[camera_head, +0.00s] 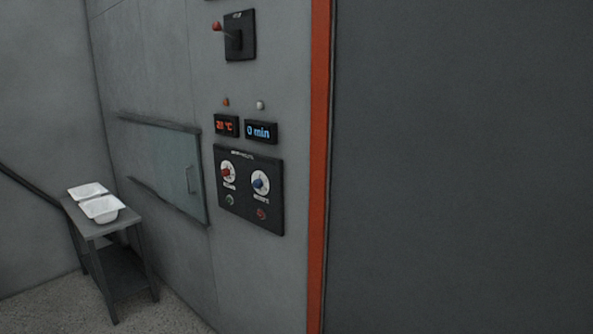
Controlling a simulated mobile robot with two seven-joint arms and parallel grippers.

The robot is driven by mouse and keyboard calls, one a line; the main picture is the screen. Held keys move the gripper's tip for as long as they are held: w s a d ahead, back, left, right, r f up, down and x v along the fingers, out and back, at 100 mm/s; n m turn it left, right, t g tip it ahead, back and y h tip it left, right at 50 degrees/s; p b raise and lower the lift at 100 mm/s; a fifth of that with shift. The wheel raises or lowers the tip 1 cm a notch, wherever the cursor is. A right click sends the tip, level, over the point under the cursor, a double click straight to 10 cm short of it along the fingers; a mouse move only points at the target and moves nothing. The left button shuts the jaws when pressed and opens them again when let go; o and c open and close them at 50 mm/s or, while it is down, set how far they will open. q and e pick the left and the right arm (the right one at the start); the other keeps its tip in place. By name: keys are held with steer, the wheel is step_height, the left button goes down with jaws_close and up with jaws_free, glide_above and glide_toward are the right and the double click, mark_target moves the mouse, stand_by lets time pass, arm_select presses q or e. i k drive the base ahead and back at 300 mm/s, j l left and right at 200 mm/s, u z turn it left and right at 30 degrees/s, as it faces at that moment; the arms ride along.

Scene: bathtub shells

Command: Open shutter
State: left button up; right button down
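A glass-like sliding panel (178,169) sits between an upper and a lower rail in the grey wall on the left, and I take it to be the shutter. It has a small vertical handle (189,179) near its right edge. The panel is at the right end of the rails, next to the control panel, and looks shut, though I cannot be sure. Neither of my grippers is in view.
A dark table (112,225) with two white tubs (102,208) stands at the lower left. Control knobs (260,182), displays (261,132) and a lever switch (234,38) are on the wall. An orange-edged dark surface (460,170) fills the right. Some floor (50,308) shows clear.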

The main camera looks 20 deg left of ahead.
mark_target(175, 153)
steer(key=u, duration=1.6)
steer(key=i+j, duration=0.1)
steer(key=i, duration=0.5)
steer(key=j+u, duration=0.05)
